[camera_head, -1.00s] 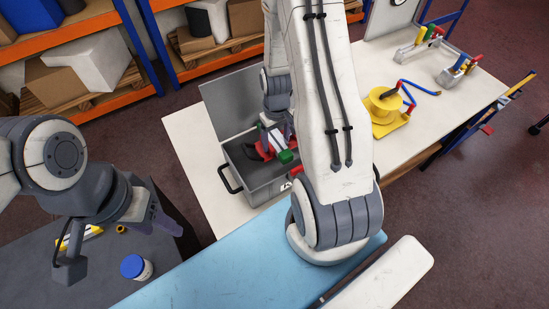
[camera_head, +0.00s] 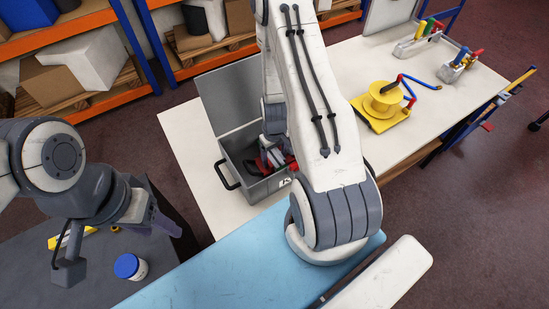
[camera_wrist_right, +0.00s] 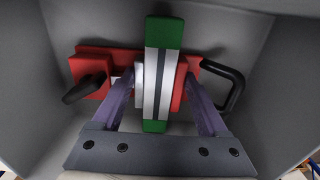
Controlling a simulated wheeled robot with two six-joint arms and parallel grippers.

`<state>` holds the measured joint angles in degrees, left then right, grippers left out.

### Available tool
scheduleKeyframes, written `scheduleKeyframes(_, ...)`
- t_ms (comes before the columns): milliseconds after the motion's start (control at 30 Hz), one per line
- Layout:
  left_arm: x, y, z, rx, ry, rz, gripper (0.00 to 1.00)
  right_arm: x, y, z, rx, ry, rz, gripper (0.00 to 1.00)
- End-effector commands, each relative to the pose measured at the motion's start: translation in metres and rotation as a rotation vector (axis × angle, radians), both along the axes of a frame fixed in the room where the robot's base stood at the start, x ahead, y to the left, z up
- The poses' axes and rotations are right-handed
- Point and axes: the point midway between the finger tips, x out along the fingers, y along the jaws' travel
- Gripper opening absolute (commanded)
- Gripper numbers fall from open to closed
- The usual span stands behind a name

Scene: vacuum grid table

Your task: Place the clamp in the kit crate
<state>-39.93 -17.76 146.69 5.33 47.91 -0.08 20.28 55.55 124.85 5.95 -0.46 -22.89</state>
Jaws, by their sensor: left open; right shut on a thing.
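The kit crate (camera_head: 232,160) is a grey box on the white table, with its lid (camera_head: 225,95) standing open at the back. My right gripper (camera_head: 272,152) reaches down into it, partly hidden by its arm. In the right wrist view the gripper (camera_wrist_right: 160,90) is shut on the clamp (camera_wrist_right: 162,35), whose green ends and white and dark stripes show between the fingers. Red parts with black handles lie across behind it, inside the crate walls; whether all are one piece is unclear. My left gripper (camera_head: 115,240) is open and empty over the dark table at left.
A blue-lidded jar (camera_head: 130,267) and a yellow item (camera_head: 70,238) are on the dark table (camera_head: 95,265). A yellow reel (camera_head: 385,100) and racks with coloured handles (camera_head: 460,65) stand right of the crate. Loaded shelves are behind.

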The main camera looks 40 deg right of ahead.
Motion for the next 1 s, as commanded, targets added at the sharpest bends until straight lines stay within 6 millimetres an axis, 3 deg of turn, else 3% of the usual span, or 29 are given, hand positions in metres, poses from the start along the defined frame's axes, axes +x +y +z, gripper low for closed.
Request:
scheduleKeyframes(233,0.0,0.0,-0.003,0.0,0.0,0.0,0.54,0.0,0.0,-0.002,0.0,-0.001,0.001,0.0)
scheduleKeyframes(267,0.0,0.0,-0.002,0.0,0.0,0.0,0.54,0.0,0.0,-0.002,0.0,0.0,0.001,0.84)
scheduleKeyframes(300,0.0,0.0,-0.001,0.0,0.0,0.0,0.54,0.0,0.0,-0.001,0.0,0.0,0.001,0.99)
scheduleKeyframes(667,0.0,0.0,0.007,0.0,0.0,-0.001,0.54,0.0,0.0,0.008,0.0,0.0,0.0,1.0)
scheduleKeyframes(867,0.0,0.0,0.036,0.0,0.0,-0.005,0.54,0.0,0.0,0.044,0.001,-0.001,0.0,1.0)
scheduleKeyframes(1000,0.0,0.0,0.042,-0.001,-0.001,-0.007,0.54,0.001,-0.001,0.072,-0.001,-0.004,0.001,1.0)
